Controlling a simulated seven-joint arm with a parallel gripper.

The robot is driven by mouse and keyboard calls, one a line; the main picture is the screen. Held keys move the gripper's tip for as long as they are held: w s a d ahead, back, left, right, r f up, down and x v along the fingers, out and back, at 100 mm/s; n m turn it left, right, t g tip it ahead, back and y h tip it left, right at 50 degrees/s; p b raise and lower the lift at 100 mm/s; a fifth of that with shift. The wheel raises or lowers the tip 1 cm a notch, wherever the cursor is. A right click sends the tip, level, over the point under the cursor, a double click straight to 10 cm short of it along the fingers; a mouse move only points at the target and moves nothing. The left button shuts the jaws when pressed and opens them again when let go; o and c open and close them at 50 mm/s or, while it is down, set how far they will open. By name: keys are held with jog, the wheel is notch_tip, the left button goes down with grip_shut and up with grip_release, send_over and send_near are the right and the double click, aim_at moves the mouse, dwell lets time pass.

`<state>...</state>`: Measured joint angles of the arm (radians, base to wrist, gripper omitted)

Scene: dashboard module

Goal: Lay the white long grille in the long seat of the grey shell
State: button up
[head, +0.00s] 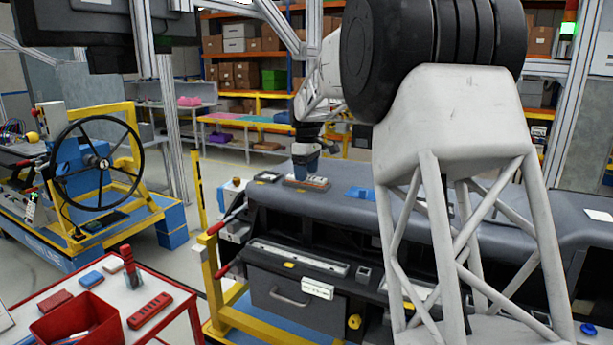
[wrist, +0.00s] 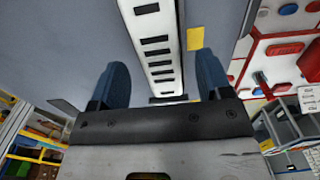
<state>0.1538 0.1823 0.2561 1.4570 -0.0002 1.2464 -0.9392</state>
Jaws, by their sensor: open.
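The white long grille (wrist: 156,45) shows in the wrist view as a pale strip with a row of dark slots. It runs from the top edge down between my fingers. My gripper (wrist: 161,78) is open, with one blue finger on each side of the strip and space between. Whether the fingertips touch the surface is hard to tell. A long pale strip (head: 300,256) lies along the shell's front; whether it is the long seat is unclear.
A blue piece (head: 360,193) lies right of my gripper on the shell's top. A red table (head: 165,327) with a red bin (head: 78,322) stands at front left. A steering-wheel rig (head: 92,165) is at the left. My arm hides part of the shell's right side.

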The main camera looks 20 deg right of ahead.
jog(key=shift+r, duration=3)
jog(key=shift+s, duration=0.15)
jog(key=shift+s+a+r, duration=0.15)
jog(key=shift+s, duration=0.1)
jog(key=s+a+m+t, duration=0.15)
jog(key=s+a, duration=0.25)
jog(key=s, duration=0.9)
jog(key=s+a+m, duration=0.3)
jog(key=s+a, duration=0.1)
jog(key=s, duration=1)
jog(key=s+a+f+m, duration=0.1)
jog(key=s+f, duration=0.3)
jog(key=s, duration=0.5)
jog(key=s+a+f+m, duration=0.2)
jog(key=s+f, duration=0.3)
jog(key=s, duration=0.4)
jog(key=s+a+f+m+t, duration=0.1)
jog(key=s+f, duration=0.3)
jog(key=s, duration=0.5)
jog(key=shift+s+a+f+m, duration=0.15)
jog(key=shift+a+f+m, duration=0.1)
jog(key=shift+m, duration=0.1)
